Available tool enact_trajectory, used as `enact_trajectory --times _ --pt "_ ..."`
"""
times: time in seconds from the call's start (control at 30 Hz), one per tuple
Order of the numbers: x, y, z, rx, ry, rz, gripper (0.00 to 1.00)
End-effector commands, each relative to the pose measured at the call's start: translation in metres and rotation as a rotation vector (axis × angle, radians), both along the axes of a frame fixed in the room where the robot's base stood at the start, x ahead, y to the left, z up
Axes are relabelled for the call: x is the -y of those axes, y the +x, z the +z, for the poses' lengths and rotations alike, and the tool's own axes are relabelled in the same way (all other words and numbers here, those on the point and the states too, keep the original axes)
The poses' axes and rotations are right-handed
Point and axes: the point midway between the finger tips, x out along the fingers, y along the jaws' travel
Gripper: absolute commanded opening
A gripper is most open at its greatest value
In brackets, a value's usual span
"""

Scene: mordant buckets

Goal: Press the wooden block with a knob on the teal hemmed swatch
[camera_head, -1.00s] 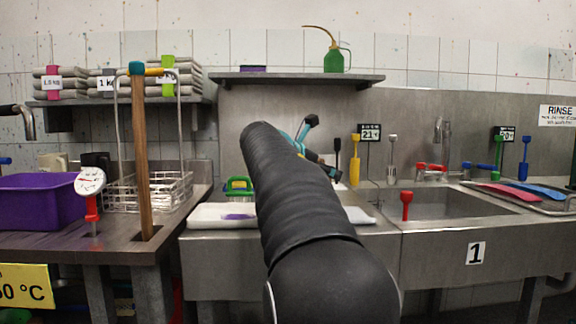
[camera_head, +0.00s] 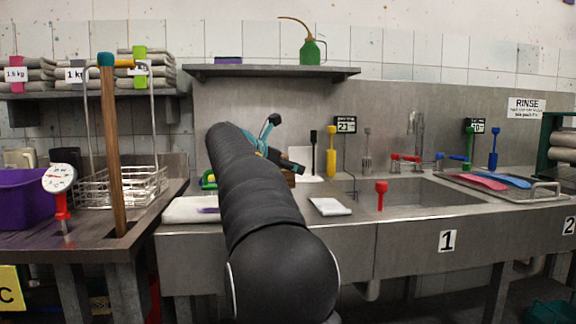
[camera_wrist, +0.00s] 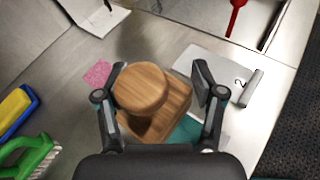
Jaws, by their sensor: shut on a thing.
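The wooden block with a knob (camera_wrist: 140,88) is between the two fingers of my gripper (camera_wrist: 160,80) in the wrist view, its round knob toward the camera. My gripper is shut on it. In the head view, my gripper (camera_head: 284,160) is beyond my dark arm, and a bit of the block (camera_head: 290,179) shows below it. A teal swatch (camera_wrist: 187,130) shows beneath and beside the block in the wrist view, mostly hidden by the block and my gripper. I cannot tell whether the block touches it.
A pink swatch (camera_wrist: 97,73) lies to the left, with a green brush (camera_wrist: 32,155) at lower left. A sink (camera_head: 415,192) with a red-handled tool (camera_head: 381,193) is to the right. A white pad (camera_head: 330,206) lies on the counter.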

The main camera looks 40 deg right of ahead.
Motion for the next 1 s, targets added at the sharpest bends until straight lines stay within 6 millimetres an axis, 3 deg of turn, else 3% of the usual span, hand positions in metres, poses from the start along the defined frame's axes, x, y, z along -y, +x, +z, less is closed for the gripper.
enact_trajectory --times 0.6,1.0 --pt "0.0 0.0 -0.042 0.0 -0.001 0.0 0.15" --pt "0.0 0.0 -0.047 0.001 -0.001 -0.001 0.14"
